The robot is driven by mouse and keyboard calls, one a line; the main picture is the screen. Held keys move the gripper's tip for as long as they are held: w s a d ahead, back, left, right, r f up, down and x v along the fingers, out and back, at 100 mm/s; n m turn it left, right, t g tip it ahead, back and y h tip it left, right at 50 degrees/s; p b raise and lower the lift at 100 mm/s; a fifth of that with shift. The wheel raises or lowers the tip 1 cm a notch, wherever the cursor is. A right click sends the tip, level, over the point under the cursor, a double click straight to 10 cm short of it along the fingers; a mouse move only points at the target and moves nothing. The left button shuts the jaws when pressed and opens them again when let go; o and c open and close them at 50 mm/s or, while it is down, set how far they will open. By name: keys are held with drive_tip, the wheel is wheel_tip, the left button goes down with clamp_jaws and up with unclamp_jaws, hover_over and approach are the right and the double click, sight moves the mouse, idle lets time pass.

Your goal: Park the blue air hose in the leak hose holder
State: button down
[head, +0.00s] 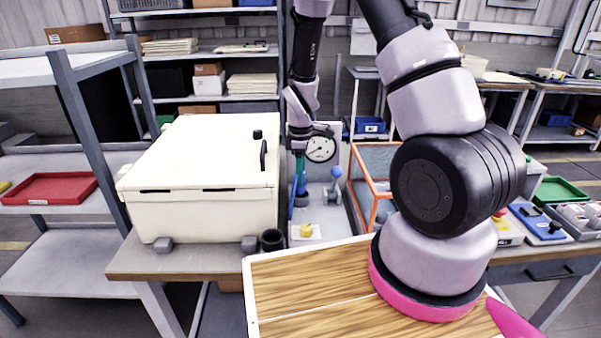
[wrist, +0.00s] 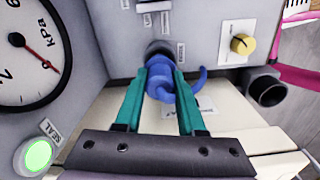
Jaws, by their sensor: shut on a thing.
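The blue air hose (wrist: 160,88) has its blue end between my gripper's teal fingers in the wrist view, and part of it curls out to the right. My gripper (wrist: 161,80) is shut on it. The hose end is at a dark round port (wrist: 159,50) on the grey panel; I cannot tell whether it is seated there. A black open cup (wrist: 266,90), which looks like the leak hose holder, is to the right and empty. In the head view the cup (head: 272,240) stands at the bench front, below and left of my gripper (head: 300,165). The blue hose (head: 291,203) hangs beside it.
A pressure gauge (head: 321,149) and blue-knobbed lever (head: 336,173) are close to my gripper. A yellow knob (head: 306,230) sits right of the cup. A large cream case (head: 205,165) stands left. A green-lit SEAL button (wrist: 38,153) shows in the wrist view.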

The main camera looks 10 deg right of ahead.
drive_tip(key=shift+f, duration=1.75)
drive_tip(key=shift+c, duration=2.1)
unclamp_jaws()
wheel_tip(320, 180, up, 11)
drive_tip(key=shift+f, duration=0.1)
